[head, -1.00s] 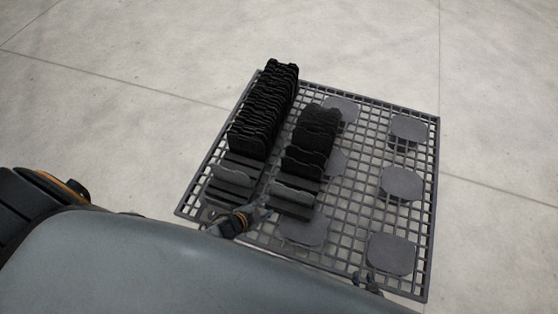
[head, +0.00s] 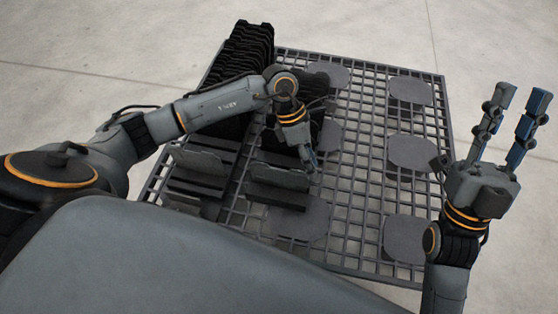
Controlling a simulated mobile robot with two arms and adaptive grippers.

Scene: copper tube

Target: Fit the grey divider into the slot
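One grey divider (head: 280,175) stands in the front part of the right-hand slotted rack. Another grey divider (head: 200,159) stands in the front part of the left-hand rack. My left gripper (head: 311,160) points down at the right end of the divider in the right-hand rack. Its fingers overlap in this view, so I cannot tell whether they grip the divider or are only beside it. My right gripper (head: 513,118) is open and empty, fingers pointing up, past the right edge of the grid table. Which slot is meant does not show.
Black dividers (head: 245,50) fill the rear of the left-hand rack. My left forearm hides much of both racks' middle. The grid table (head: 355,225) carries several flat grey plates (head: 411,153) on its right side. Pale floor is clear around it.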

